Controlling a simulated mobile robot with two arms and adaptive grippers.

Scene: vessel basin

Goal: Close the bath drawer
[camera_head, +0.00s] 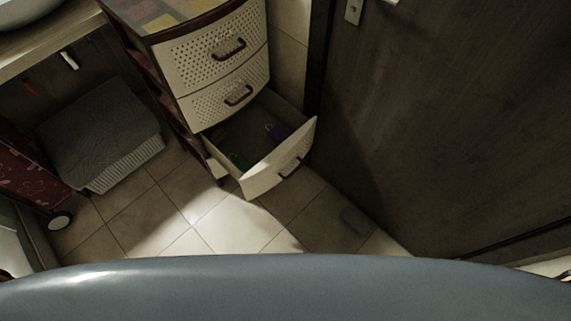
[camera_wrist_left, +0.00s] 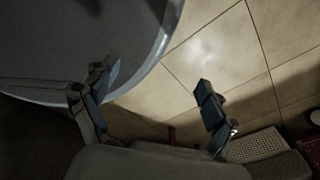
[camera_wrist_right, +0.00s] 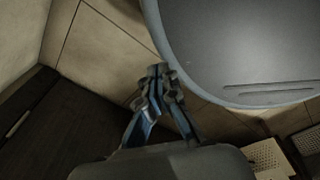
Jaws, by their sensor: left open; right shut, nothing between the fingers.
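The bath drawer (camera_head: 277,171) is the lowest visible drawer of a cream and dark brown drawer unit (camera_head: 211,54). It is pulled well out, and a few small dark purple and green things lie inside. Its front has a dark handle (camera_head: 290,166). Neither gripper shows in the head view. My left gripper (camera_wrist_left: 150,92) is open and empty over the tiled floor in the left wrist view. My right gripper (camera_wrist_right: 160,74) is shut and empty in the right wrist view. Both are apart from the drawer.
A dark door (camera_head: 440,120) stands to the right of the drawer. A lidded grey basket (camera_head: 100,135) sits under the counter at the left, near a red patterned thing with a wheel (camera_head: 60,220). Tiled floor (camera_head: 215,222) lies free in front of the drawer. My own grey body fills the bottom.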

